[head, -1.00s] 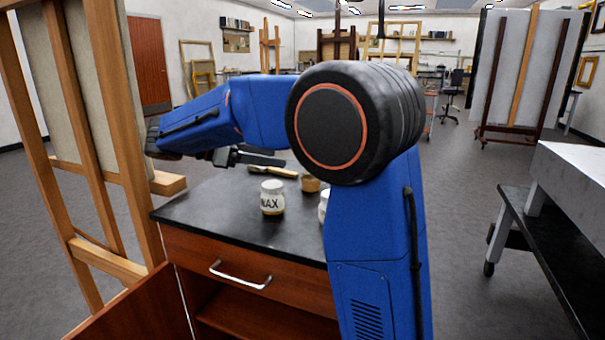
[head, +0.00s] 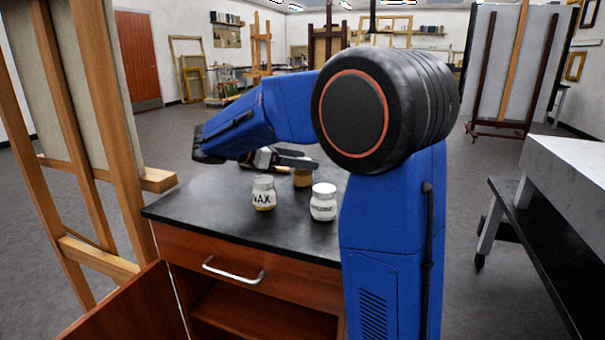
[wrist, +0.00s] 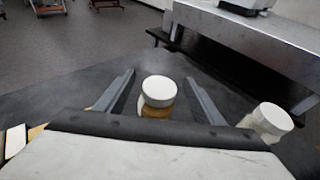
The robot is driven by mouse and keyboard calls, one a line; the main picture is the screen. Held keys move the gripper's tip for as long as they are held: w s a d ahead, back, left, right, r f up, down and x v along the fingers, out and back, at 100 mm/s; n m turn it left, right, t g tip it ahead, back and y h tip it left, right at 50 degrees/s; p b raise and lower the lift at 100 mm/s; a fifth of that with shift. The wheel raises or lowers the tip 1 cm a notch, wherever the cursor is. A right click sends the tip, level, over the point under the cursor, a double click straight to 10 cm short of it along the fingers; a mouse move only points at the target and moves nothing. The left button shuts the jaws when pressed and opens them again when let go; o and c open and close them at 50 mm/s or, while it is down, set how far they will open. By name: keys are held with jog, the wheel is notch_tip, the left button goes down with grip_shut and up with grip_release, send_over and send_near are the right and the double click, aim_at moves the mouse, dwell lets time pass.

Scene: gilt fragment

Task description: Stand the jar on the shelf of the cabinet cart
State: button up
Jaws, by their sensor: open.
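The cabinet cart has a black top (head: 205,207), a wooden drawer front (head: 300,285) with a metal handle, and an open compartment with a shelf (head: 250,317) below. Another white-lidded jar (wrist: 267,121) stands at right; I cannot tell which.
The cart's door (head: 125,308) stands open at lower left. A wooden easel (head: 100,130) is close on the left. A grey-topped table (head: 575,180) stands at the right, with open floor between it and the cart.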

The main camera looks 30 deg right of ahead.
send_over(314, 182)
jog(key=shift+w+f, duration=0.1)
jog(key=shift+f, duration=0.9)
jog(key=c, duration=1.3)
jog(key=shift+c, duration=0.2)
notch_tip(314, 182, up, 10)
